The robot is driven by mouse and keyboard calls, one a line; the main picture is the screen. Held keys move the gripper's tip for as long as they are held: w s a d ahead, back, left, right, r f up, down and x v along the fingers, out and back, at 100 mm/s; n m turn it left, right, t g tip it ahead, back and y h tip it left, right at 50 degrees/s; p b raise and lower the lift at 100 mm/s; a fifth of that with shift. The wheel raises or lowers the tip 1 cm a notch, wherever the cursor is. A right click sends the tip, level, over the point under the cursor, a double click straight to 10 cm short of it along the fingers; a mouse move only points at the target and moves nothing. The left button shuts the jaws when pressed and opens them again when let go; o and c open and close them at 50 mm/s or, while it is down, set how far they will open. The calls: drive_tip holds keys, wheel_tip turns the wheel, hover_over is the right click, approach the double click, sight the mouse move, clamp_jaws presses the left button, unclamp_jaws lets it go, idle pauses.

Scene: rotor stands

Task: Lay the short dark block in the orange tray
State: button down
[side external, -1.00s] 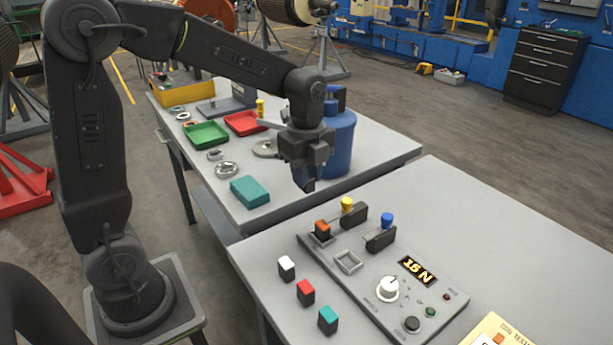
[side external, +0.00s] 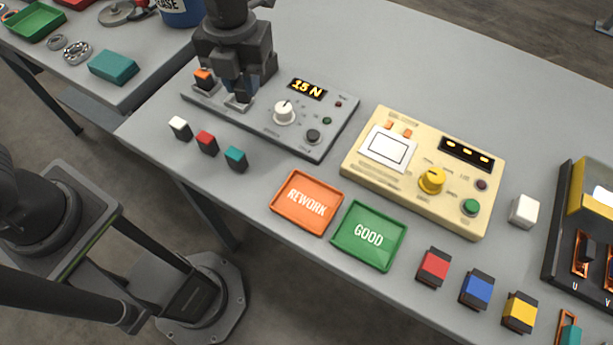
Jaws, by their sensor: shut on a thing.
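My gripper (side external: 238,98) points down at the front-left part of the grey tester and is shut on a small dark piece at the second socket. The fingers hide most of that piece; it looks like the short dark block, but I cannot see whether it touches the socket's bottom. The orange tray (side external: 306,203), marked REWORK, lies flat and empty on the bench, to the right of and nearer than the gripper.
The grey tester (side external: 318,138) reads 15 N; an orange-topped block (side external: 203,77) sits in its left socket. White, red and teal-topped blocks (side external: 206,143) stand in front. An empty green GOOD tray (side external: 369,236) adjoins the orange one. A cream tester (side external: 425,165) stands behind.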

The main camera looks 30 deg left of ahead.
drive_tip(key=s+d+f+m, duration=0.1)
drive_tip(key=s+d+m, duration=0.15)
drive_tip(key=d, duration=0.25)
drive_tip(key=m, duration=0.1)
hover_over(307, 202)
wheel_tip(307, 202, down, 7)
drive_tip(key=shift+r, duration=0.1)
drive_tip(key=shift+f, duration=2.1)
drive_tip(key=shift+f, duration=0.1)
drive_tip(key=c, duration=1)
unclamp_jaws()
